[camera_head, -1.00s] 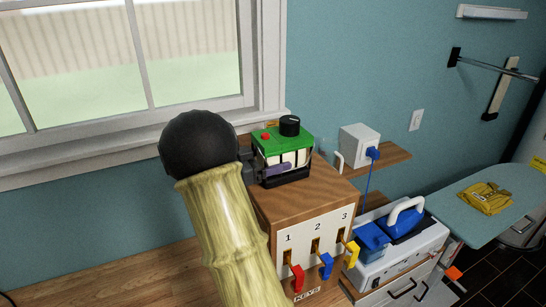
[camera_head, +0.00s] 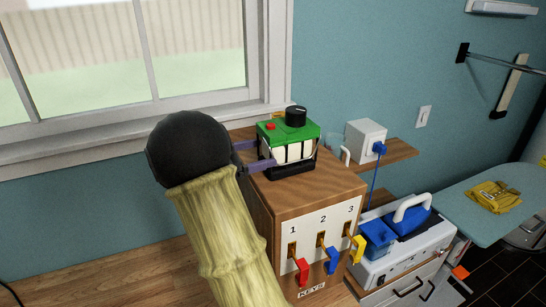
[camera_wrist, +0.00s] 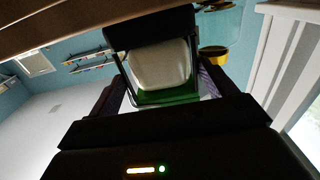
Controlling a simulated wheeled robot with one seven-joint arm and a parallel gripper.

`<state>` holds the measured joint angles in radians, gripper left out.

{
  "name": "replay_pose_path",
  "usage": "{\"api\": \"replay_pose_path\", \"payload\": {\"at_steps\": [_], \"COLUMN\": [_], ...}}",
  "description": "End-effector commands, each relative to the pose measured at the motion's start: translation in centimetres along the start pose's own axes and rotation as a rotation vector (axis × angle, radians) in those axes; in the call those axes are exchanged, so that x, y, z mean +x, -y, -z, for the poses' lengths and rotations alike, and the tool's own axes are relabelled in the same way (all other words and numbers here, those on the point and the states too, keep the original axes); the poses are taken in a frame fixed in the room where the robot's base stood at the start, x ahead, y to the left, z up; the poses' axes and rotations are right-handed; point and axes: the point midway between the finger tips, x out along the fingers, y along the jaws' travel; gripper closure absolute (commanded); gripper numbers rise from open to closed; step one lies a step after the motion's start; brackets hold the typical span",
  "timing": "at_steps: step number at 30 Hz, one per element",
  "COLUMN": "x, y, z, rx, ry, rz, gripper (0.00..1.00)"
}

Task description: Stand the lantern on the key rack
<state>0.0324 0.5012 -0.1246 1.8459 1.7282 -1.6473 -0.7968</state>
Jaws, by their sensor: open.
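The lantern (camera_head: 288,144) has a green top, a black knob, a red button, pale panels and a dark base. It stands upright on the wooden top of the key rack (camera_head: 262,188), towards the back. My gripper (camera_head: 258,155) is open, just left of the lantern in the head view, its purple fingers pointing at it. In the wrist view the lantern's pale panel (camera_wrist: 160,65) shows ahead, between the two fingers. The head view shows no grip on it; whether a fingertip still touches it I cannot tell. My arm hides the rack's left side.
The rack's front has numbered slots with red (camera_head: 301,271), blue (camera_head: 332,260) and yellow (camera_head: 358,248) tabs. A white box (camera_head: 365,141) and a glass sit on a shelf at right. The window sill (camera_head: 120,150) runs behind. Bare counter lies at left.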

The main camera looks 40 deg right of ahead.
Motion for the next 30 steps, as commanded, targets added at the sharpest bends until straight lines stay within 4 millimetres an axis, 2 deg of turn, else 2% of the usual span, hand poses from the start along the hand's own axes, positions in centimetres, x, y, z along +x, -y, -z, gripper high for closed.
{"api": "replay_pose_path", "payload": {"at_steps": [1, 6, 10, 14, 30], "x": [-1.1, -4.3, -5.7, -6.2, -6.2], "y": [0.1, 0.0, 0.0, 0.0, 0.0], "z": [-0.5, -0.4, -0.2, 0.0, 0.0], "rx": [0.003, 0.003, 0.003, 0.000, 0.000], "ry": [0.001, 0.002, 0.001, 0.001, 0.000], "rz": [0.004, 0.002, 0.000, 0.000, -0.001], "gripper": [0.17, 0.17, 0.17, 0.17, 0.17]}}
